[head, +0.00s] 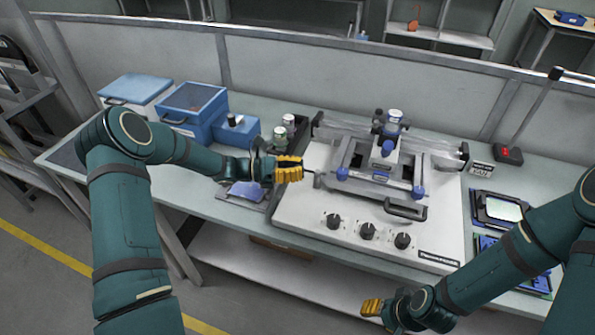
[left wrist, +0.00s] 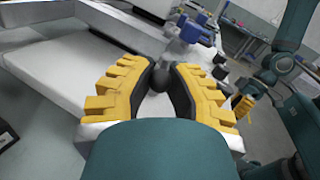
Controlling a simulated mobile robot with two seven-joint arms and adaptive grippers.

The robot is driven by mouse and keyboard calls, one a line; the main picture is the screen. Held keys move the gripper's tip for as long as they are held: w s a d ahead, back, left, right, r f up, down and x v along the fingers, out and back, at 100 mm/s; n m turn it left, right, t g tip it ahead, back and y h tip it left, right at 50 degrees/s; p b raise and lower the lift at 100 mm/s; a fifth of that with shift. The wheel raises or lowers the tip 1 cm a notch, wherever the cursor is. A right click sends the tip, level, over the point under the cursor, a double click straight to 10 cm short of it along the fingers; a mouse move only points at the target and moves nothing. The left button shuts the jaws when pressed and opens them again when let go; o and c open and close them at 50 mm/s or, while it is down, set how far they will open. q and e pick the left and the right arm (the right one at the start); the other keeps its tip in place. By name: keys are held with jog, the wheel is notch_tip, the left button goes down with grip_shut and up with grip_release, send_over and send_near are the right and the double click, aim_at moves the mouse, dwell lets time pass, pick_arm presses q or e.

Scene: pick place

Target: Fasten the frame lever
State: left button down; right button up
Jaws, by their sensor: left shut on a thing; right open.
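A white benchtop machine (head: 300,225) with a grey metal frame (head: 400,190) with blue knobs stands on the bench. My left gripper (head: 292,168) is at the left side of this frame, its yellow fingers pointing right. In the left wrist view its fingers (left wrist: 158,88) are closed around a dark rounded knob (left wrist: 158,77), which looks like the end of the frame lever. The rest of the lever is mostly hidden by the fingers. My right gripper (head: 372,307) is open and empty, low in front of the bench, away from the machine.
Blue boxes (head: 190,112) and small jars (head: 289,122) stand left of the machine. A black handle (head: 405,210) and several black dials (head: 367,231) are on its front. A device with a screen (head: 500,208) lies to the right. A partition (head: 370,75) runs behind.

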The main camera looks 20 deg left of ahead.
pick_arm(q)
jog(key=shift+w+m+g+h+b, duration=0.25)
jog(key=shift+m+g, duration=0.25)
jog(key=shift+g, duration=0.25)
jog(key=shift+w+m+g+h+b, duration=0.15)
jog(key=shift+w+m+g, duration=0.1)
jog(key=shift+m+g, duration=0.4)
jog(key=c, duration=0.8)
grip_release()
jog(key=shift+c, duration=0.2)
jog(key=shift+a, duration=0.15)
jog(key=a, duration=0.4)
jog(key=s+a, duration=0.1)
jog(key=a, duration=0.6)
jog(key=shift+s+a, duration=0.35)
jog(key=shift+s, duration=0.05)
